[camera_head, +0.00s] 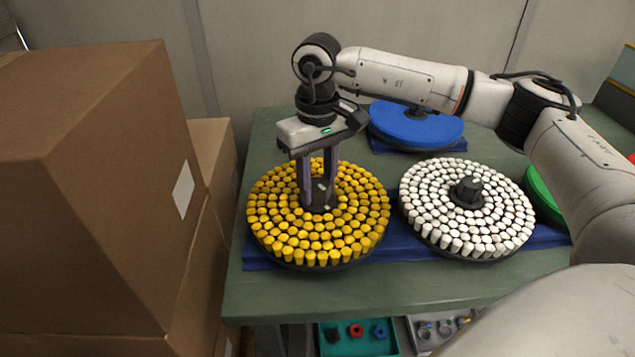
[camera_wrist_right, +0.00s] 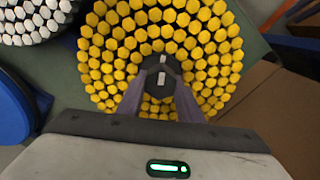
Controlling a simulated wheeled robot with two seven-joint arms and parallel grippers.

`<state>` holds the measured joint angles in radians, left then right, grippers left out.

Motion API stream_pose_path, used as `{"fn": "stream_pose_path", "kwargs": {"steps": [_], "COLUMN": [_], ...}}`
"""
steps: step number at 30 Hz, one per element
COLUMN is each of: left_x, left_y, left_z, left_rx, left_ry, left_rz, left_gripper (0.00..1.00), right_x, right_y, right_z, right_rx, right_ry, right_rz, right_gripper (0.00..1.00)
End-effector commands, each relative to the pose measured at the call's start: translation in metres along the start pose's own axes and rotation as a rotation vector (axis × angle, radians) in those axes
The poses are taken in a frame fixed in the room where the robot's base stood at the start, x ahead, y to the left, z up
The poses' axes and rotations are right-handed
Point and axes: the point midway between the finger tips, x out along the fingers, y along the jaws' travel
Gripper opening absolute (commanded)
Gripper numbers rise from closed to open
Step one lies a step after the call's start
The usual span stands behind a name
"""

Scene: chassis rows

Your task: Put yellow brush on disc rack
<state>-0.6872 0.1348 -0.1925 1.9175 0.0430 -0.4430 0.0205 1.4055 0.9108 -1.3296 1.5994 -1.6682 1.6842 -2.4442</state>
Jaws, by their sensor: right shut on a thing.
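The yellow brush (camera_head: 270,226) is a round disc covered in yellow bristle tufts, at the left of the green table. It sits on or just above a blue mat; I cannot tell which. My right gripper (camera_head: 318,200) comes down over its middle and is shut on its dark central hub. In the right wrist view the yellow brush (camera_wrist_right: 215,50) fills the top, with the fingertips (camera_wrist_right: 160,85) on both sides of the hub. A disc rack is not clearly identifiable. My left gripper is not in view.
A white brush (camera_head: 430,205) lies right of the yellow one on the blue mat (camera_head: 395,240). A blue disc (camera_head: 415,128) is behind, and a green disc (camera_head: 541,194) is at right. Cardboard boxes (camera_head: 100,190) stand left. A teal bin (camera_head: 340,343) is below the table's front edge.

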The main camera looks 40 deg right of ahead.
Motion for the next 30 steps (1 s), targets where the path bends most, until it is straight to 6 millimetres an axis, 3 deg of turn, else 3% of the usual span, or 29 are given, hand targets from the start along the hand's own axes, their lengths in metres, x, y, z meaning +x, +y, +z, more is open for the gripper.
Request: {"fn": "stream_pose_path", "kwargs": {"steps": [14, 30], "left_x": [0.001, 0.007], "left_y": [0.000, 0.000], "left_z": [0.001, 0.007], "left_rx": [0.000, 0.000], "left_ry": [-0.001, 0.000], "left_rz": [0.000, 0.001], "left_gripper": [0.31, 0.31], "right_x": [-0.001, 0.012], "right_y": [-0.001, 0.000], "right_z": [-0.001, -0.002], "right_rx": [0.000, 0.000], "right_ry": [0.006, 0.006], "right_rz": [-0.002, -0.003], "right_gripper": [0.00, 0.00]}}
